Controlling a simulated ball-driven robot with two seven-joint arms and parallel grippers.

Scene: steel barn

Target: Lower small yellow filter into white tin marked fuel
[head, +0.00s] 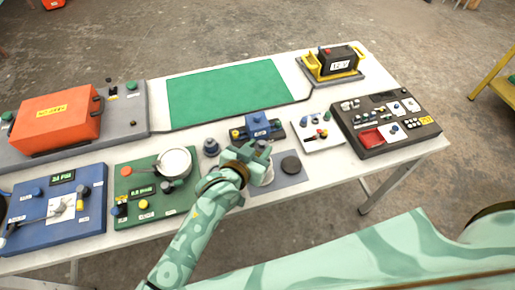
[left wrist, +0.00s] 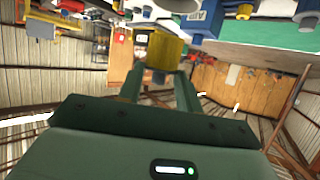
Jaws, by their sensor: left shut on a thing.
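My left gripper (head: 258,152) is over the front middle of the white table. In the left wrist view its two fingers (left wrist: 160,85) are shut on the small yellow filter (left wrist: 165,52), a short yellow cylinder. The head view does not clearly show the filter behind the gripper. A white round thing (head: 268,176), perhaps the white tin, stands on a grey mat just below the gripper and is partly covered by it. No fuel marking can be read. I cannot tell whether the filter is over its opening. My right gripper is out of view.
A dark disc (head: 291,165) lies on the grey mat (head: 292,184). A blue vise-like block (head: 258,124) stands just behind the gripper. A green board with a white round dish (head: 175,162) is to the left. The green mat (head: 225,92) behind is clear.

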